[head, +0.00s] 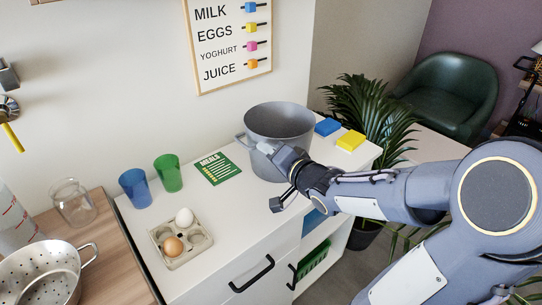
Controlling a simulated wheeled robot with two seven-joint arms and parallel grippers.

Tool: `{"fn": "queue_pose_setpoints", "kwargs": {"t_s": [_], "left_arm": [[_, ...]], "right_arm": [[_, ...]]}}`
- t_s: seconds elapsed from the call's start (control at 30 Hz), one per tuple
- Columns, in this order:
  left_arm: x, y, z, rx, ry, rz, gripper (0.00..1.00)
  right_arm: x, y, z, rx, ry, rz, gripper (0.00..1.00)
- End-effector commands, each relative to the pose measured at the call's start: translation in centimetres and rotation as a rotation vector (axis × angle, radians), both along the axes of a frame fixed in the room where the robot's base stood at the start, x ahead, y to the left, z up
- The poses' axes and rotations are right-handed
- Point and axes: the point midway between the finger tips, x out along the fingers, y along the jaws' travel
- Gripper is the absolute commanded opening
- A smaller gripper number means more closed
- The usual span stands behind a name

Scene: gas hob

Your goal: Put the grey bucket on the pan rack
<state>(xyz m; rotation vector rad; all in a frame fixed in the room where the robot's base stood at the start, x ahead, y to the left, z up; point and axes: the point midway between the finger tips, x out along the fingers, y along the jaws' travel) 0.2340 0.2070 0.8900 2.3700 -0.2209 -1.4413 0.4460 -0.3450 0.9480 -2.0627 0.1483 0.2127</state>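The grey bucket (279,124) stands upright on the white cabinet top, near its back right part, with a handle on its left side. My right gripper (281,177) is at the front of the bucket, close against its near side. Whether it touches or holds the bucket, and how far its fingers are apart, I cannot tell. My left gripper is not in view. I cannot make out a pan rack in this view.
Blue cup (135,188), green cup (168,173), green meals card (219,168) and egg tray (176,245) stand left of the bucket. Blue (328,127) and yellow blocks (351,140) lie right. A colander (40,275) and glass jar (73,203) stand on the wooden counter.

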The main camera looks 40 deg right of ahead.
Motion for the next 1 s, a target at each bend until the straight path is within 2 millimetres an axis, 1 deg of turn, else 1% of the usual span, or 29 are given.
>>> {"fn": "queue_pose_setpoints", "kwargs": {"t_s": [0.03,0.2,0.4,0.57,0.87,1.0], "left_arm": [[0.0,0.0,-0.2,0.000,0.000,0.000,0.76],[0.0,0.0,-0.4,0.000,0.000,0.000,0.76],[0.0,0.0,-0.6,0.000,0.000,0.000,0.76],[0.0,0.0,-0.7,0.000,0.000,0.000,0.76],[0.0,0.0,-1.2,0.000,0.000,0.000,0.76],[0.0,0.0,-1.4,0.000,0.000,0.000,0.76]], "right_arm": [[0.3,-0.1,-0.3,0.029,-0.018,0.008,0.35],[1.0,0.1,-0.4,0.139,-0.086,0.051,0.35],[1.5,0.4,-0.5,0.267,-0.152,0.111,0.35],[2.0,0.7,-0.5,0.321,-0.175,0.141,0.35],[5.3,1.6,-0.5,0.322,-0.176,0.142,0.35],[7.4,2.4,-0.5,0.321,-0.176,0.142,0.35]]}}
